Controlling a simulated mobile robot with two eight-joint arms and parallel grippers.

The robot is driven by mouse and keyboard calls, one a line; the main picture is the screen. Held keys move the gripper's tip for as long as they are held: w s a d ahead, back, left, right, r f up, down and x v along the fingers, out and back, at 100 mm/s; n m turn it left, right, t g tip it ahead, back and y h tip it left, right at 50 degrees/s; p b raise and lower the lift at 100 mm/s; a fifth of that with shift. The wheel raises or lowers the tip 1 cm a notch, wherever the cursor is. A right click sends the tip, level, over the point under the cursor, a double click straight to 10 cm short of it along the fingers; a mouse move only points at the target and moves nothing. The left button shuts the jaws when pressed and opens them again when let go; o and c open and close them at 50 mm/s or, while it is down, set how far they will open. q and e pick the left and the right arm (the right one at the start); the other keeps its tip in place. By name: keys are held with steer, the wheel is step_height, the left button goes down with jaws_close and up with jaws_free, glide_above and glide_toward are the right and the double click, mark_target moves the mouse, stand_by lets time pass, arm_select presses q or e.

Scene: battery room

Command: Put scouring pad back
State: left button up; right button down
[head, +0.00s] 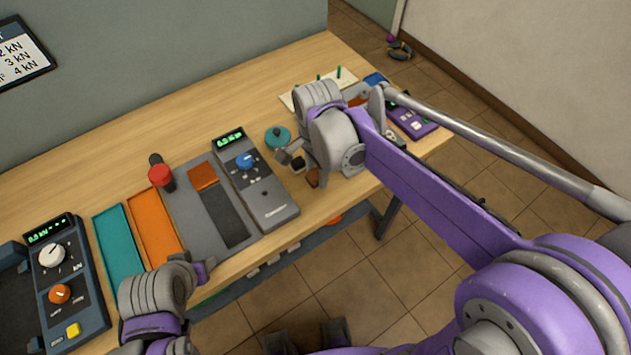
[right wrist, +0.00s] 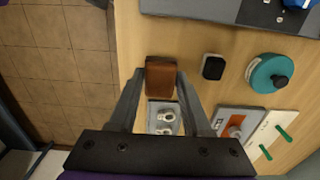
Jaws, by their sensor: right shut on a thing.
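A brown block, which I take to be the scouring pad (right wrist: 160,76), sits between the two fingertips of my right gripper (right wrist: 160,84) in the right wrist view. The fingers are shut on its two sides. In the head view the brown pad (head: 312,178) shows small under my right wrist, near the front edge of the bench. I cannot tell whether it touches the wood. A rust-orange pad (head: 202,177) lies at the far end of a grey plate (head: 179,200).
A small black item (right wrist: 213,67) and a teal disc with a black knob (right wrist: 270,74) lie beside the pad. A grey tray with white pieces (right wrist: 163,118) is close below it. The bench edge drops to tiled floor.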

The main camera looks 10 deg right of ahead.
mark_target(316, 191)
arm_select(q)
steer(key=shift+f, duration=0.25)
arm_select(e)
steer(key=shift+w+f, duration=0.1)
steer(key=shift+f, duration=2.55)
arm_select(q)
steer(key=shift+f, duration=0.1)
arm_select(e)
steer(key=shift+f, duration=0.1)
arm_select(q)
steer(key=shift+f+b, duration=0.15)
steer(key=shift+b, duration=0.2)
arm_select(e)
steer(key=shift+f, duration=0.15)
steer(key=shift+c, duration=1.7)
jaws_free()
